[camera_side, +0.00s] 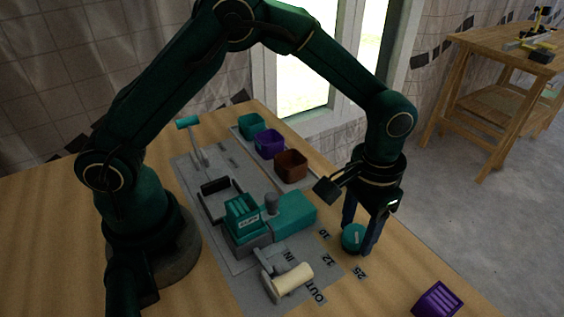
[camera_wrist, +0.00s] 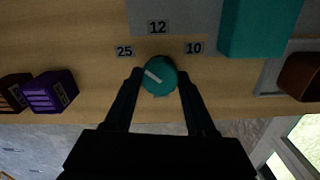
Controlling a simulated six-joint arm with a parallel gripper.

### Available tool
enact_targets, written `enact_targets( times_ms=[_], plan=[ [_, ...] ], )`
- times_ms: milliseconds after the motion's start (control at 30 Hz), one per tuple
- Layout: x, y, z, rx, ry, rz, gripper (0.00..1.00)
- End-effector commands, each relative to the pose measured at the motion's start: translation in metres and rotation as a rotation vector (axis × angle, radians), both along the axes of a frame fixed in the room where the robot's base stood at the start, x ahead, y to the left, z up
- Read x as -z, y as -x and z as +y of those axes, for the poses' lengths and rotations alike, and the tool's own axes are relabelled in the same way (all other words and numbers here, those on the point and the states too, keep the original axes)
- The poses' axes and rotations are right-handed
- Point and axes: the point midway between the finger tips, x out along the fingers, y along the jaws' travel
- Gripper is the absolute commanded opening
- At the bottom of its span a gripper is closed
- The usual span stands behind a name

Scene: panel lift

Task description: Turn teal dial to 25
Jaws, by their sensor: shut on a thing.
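The teal dial (camera_wrist: 160,76) is a round knob with a white line on top. In the wrist view the line runs toward the upper left, in the direction of the 25 label (camera_wrist: 124,51). The 12 label (camera_wrist: 158,27) is above the dial and the 10 label (camera_wrist: 194,48) is to its upper right. The dial also shows in the side view (camera_side: 353,238). My gripper (camera_wrist: 160,80) points down with one finger on each side of the dial and is shut on it. Part of the dial's rim is hidden by the fingers.
A teal machine block (camera_side: 290,215) stands beside the dial on the grey panel, with a cream-handled lever (camera_side: 292,279) in front. Teal (camera_side: 251,125), purple (camera_side: 270,144) and brown (camera_side: 291,165) bins stand behind. A purple block (camera_side: 438,300) lies at front right.

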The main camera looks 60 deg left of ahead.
Motion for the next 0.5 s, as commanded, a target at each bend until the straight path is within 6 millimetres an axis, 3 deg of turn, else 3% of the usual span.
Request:
enact_targets(
  times_ms=[500],
  plan=[
    [-0.0007, -0.0002, -0.0001, -0.208, 0.001, -0.001, 0.00]
  ],
)
